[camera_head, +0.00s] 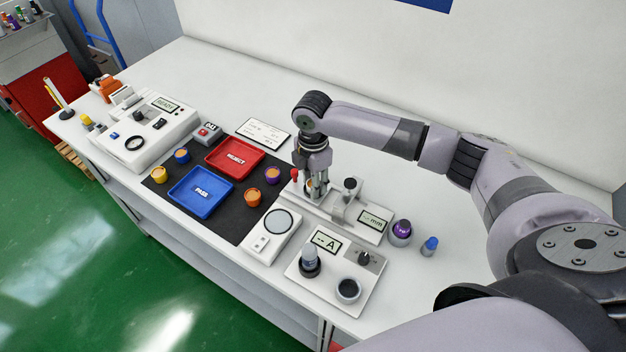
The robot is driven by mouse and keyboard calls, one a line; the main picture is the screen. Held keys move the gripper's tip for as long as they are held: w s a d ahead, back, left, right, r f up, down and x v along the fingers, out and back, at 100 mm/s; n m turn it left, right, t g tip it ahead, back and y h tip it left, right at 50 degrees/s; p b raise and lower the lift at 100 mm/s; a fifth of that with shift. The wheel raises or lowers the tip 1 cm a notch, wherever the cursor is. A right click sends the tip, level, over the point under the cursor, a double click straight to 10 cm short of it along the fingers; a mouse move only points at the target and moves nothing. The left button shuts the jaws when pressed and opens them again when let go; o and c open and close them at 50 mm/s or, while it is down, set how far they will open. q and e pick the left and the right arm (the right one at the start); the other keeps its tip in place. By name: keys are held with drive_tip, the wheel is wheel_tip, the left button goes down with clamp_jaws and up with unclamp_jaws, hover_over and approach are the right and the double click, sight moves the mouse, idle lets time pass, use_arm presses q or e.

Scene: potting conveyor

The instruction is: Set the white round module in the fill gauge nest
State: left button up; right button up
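My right gripper (316,190) points straight down over the left end of the fill gauge (345,215), a pale block with a mm display. A small orange-topped piece shows between and behind the fingers, low at the gauge. Its side is mostly hidden, so I cannot tell whether it is the white round module, whether the fingers grip it, or whether it sits in the nest. The nest is also hidden by the gripper. My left gripper is not in view.
Left of the gauge, a dark mat holds a blue PASS tray (200,192), a red REJECT tray (235,158) and several coloured round modules. A scale (272,235) and a tester marked A (335,268) stand in front. A purple-topped piece (400,233) and blue-capped piece (430,245) stand right.

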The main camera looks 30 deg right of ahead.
drive_tip(key=o, duration=0.5)
wheel_tip(320, 180, up, 12)
drive_tip(key=shift+r+b, duration=0.2)
drive_tip(key=shift+b, duration=0.95)
